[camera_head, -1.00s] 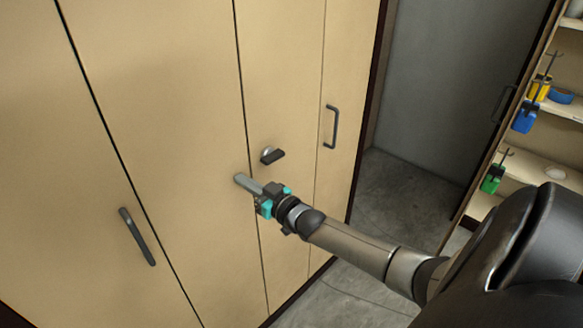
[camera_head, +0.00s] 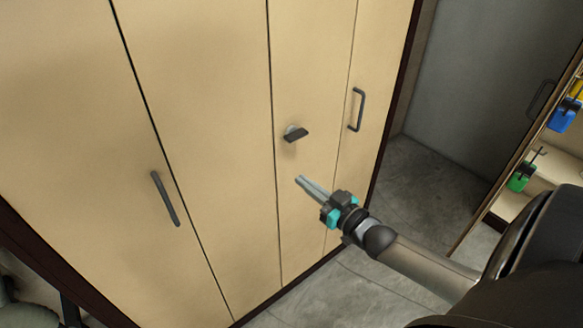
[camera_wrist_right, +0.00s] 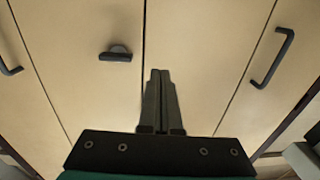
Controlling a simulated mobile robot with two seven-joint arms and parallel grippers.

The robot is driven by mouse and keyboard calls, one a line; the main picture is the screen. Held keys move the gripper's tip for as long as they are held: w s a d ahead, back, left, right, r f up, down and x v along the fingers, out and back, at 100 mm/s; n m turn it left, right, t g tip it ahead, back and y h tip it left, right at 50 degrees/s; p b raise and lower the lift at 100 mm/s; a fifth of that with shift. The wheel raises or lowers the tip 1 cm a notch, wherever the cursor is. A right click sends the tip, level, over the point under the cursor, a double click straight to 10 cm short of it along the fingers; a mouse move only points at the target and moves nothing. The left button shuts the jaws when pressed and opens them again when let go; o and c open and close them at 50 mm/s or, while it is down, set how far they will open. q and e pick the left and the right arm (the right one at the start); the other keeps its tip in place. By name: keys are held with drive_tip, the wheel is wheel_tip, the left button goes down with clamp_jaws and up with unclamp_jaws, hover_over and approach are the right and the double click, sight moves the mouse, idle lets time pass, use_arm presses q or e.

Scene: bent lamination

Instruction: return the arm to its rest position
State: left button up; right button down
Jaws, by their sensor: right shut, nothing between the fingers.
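My right gripper (camera_head: 299,181) is in front of the light wood cabinet doors, below and slightly right of a dark turn knob (camera_head: 296,133). Its fingers are together with nothing between them; the wrist view also shows the shut fingers (camera_wrist_right: 159,76) pointing at the cabinet. They appear apart from the door, though the exact gap is hard to tell. My right arm comes in from the lower right. My left gripper is not in view.
The cabinet (camera_head: 200,80) has a long handle (camera_head: 165,198) on the left and another handle (camera_head: 357,109) on the right. An open shelf with a blue item (camera_head: 562,117) and a green item (camera_head: 521,177) stands at the far right. Grey floor (camera_head: 405,175) shows between them.

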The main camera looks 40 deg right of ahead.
drive_tip(key=s+a+f+g+h+b, duration=0.15)
drive_tip(key=s+f+g, duration=0.35)
drive_tip(key=f, duration=0.9)
drive_tip(key=s+f+g+h+b, duration=0.1)
drive_tip(key=s+f+g+b, duration=0.15)
drive_tip(key=s+f, duration=0.85)
use_arm(q)
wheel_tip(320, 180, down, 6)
drive_tip(key=b, duration=0.2)
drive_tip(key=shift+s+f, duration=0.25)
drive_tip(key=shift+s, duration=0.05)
use_arm(e)
drive_tip(key=s+a+f+g, duration=0.4)
drive_tip(key=s+a+f, duration=0.2)
drive_tip(key=s+f, duration=0.5)
drive_tip(key=s+a+f+n+g, duration=0.1)
drive_tip(key=s+a+f+g, duration=0.4)
drive_tip(key=s+f, duration=0.6)
drive_tip(key=shift+s+a+f+y, duration=0.35)
drive_tip(key=shift+a+f, duration=0.15)
drive_tip(key=shift+a, duration=0.75)
drive_tip(key=shift+g, duration=0.25)
